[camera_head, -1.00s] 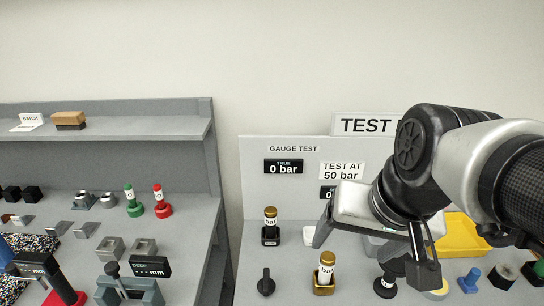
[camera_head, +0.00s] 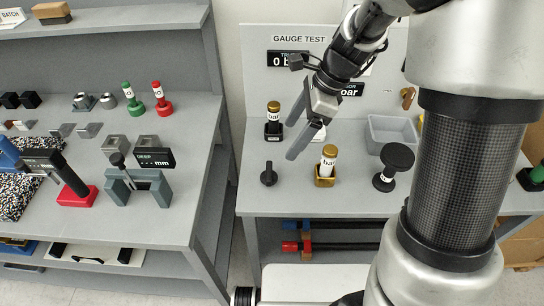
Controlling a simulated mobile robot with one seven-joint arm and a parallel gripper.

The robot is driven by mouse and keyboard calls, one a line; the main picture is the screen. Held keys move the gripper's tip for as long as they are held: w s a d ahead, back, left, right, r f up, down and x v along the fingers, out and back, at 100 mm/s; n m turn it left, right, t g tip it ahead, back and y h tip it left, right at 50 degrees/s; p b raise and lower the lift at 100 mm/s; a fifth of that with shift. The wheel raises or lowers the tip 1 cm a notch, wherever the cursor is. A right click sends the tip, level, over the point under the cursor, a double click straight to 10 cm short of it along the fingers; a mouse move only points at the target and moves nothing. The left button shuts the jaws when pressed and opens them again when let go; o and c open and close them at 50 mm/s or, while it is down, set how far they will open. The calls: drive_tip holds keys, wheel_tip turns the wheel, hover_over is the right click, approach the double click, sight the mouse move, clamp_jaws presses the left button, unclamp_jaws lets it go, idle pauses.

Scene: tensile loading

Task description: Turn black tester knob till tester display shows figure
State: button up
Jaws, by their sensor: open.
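The black knob (camera_head: 268,174) stands on the grey bench at its left front, below the gauge test panel. My gripper (camera_head: 290,140) is open and empty. Its two fingers point down and left, and in the picture the tips are above and right of the knob, apart from it. The upper black display (camera_head: 287,59) on the panel shows a 0 and part of "bar"; my arm covers its right side. A lower display (camera_head: 351,90) shows only "bar", with its figure hidden behind my gripper.
A gold-topped gauge in a black holder (camera_head: 273,132) stands behind the knob, and another in a brass holder (camera_head: 325,179) stands right of it. A black round-topped piece (camera_head: 384,182) and a grey tray (camera_head: 369,139) are further right. Bench before the knob is clear.

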sight(269, 170)
drive_tip(key=b+x, duration=0.1)
drive_tip(key=x, duration=1.3)
drive_tip(key=shift+f+b, duration=0.1)
drive_tip(key=shift+b, duration=0.2)
drive_tip(key=shift+d, duration=0.1)
drive_tip(key=c, duration=1.1)
